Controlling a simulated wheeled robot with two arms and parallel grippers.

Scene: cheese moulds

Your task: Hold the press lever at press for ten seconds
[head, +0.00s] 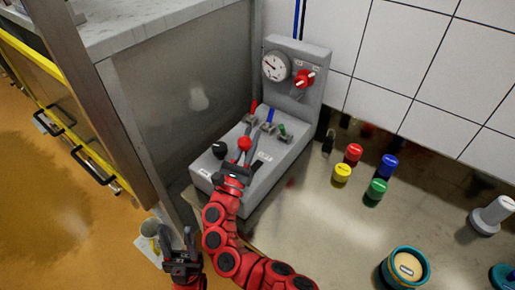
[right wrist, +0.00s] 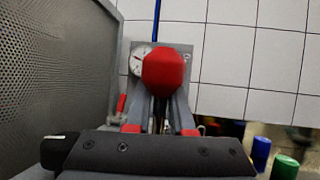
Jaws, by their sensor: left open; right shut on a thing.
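The grey press unit (head: 262,178) stands on the bench against the tiled wall, with a gauge (head: 275,66) on its upright panel. The press lever with a red ball knob (head: 244,143) rises from the unit's top. My right gripper (head: 240,160) is shut on this lever below the knob. In the right wrist view the red knob (right wrist: 165,68) shows above the two fingers, and the lever's stem between them is mostly hidden. The gauge (right wrist: 139,60) is partly covered by the knob there. My left gripper (head: 180,243) is open and empty, lower left of the unit.
A black knob (head: 219,150) and small red, blue and green levers sit on the unit close to my right gripper. A red valve (head: 304,79) is on the panel. Colored caps (head: 353,153) and a teal mould (head: 405,268) stand right. A grey cabinet side (head: 185,95) blocks the left.

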